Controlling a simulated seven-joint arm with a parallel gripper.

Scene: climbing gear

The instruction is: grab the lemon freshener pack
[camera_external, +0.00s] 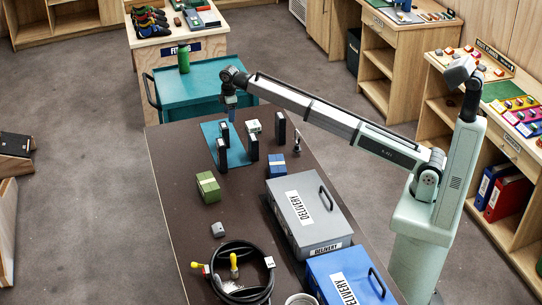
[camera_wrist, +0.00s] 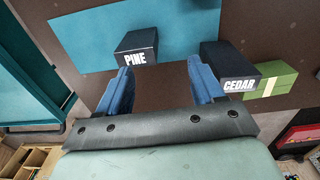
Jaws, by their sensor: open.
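Several dark upright freshener packs stand on and beside the teal mat (camera_external: 237,157). In the wrist view one black pack reads PINE (camera_wrist: 137,48) and another reads CEDAR (camera_wrist: 230,70). No label reading lemon is legible, so I cannot tell which pack is lemon. In the external view there are dark packs at the mat's left (camera_external: 222,154), its right (camera_external: 253,149) and further right (camera_external: 280,128). My gripper (camera_external: 231,114) is above the mat's far end. In the wrist view its blue fingers (camera_wrist: 160,84) are apart, with no pack between them; PINE lies ahead and CEDAR beside the right finger.
A green box (camera_external: 208,187), blue box (camera_external: 276,166) and small pale box (camera_external: 254,126) stand on the brown table (camera_external: 170,190). A grey DELIVERY case (camera_external: 312,215), blue case (camera_external: 345,278) and coiled black cable (camera_external: 240,272) occupy the near end. The table's left side is mostly clear.

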